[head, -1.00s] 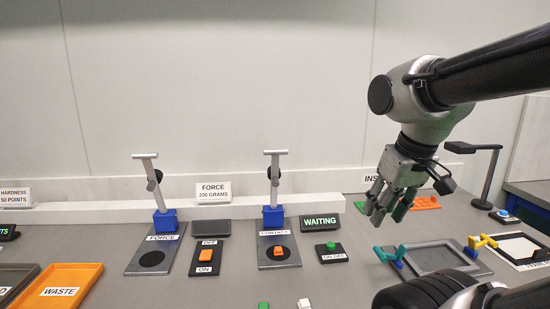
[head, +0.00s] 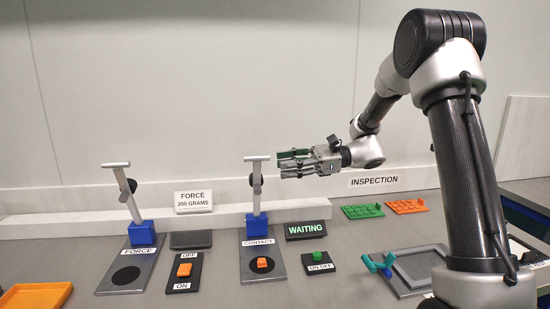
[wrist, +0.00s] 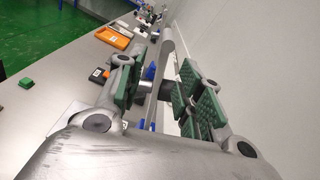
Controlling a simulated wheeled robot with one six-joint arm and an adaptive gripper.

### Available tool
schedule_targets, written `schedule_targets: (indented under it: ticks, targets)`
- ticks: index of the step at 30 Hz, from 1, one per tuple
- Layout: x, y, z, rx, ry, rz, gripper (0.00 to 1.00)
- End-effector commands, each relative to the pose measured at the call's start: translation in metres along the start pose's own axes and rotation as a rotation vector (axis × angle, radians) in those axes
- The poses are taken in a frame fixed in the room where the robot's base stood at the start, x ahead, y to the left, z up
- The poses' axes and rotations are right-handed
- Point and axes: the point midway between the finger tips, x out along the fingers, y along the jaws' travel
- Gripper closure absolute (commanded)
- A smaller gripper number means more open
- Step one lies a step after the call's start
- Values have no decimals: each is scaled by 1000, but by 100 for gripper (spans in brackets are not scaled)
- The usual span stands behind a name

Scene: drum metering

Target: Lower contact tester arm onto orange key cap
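The contact tester arm (head: 256,185) is a grey lever with a T-shaped handle, standing raised on a blue base (head: 257,225). The orange key cap (head: 263,263) sits on the tester's dark plate (head: 281,269), below and in front of the lever. My gripper (head: 281,163) points left at handle height, its fingertips just right of the T handle. In the wrist view, my gripper (wrist: 160,85) has its green-padded fingers apart, with a grey bar, apparently the handle (wrist: 167,48), in line with the gap. I cannot tell whether they touch.
The force tester (head: 128,195) stands to the left with its own raised lever. An orange-topped switch (head: 184,270) and a green-topped switch (head: 319,265) flank the contact plate. A WAITING display (head: 306,230) is right of the blue base. A low white ledge (head: 330,207) runs behind.

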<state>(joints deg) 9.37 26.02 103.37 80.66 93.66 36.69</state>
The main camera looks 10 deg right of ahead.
Motion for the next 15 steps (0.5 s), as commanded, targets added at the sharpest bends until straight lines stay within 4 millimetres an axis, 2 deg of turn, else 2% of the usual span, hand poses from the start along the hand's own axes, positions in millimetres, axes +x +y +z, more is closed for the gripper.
schedule_targets:
  ticks: [1,3,8,15]
  targets:
    - [2,-6,14,33,-51,-13,64]
    - [4,-4,22,86,-89,-8,64]
    - [18,-2,24,116,-90,2,64]
    - [58,-2,27,115,-88,1,64]
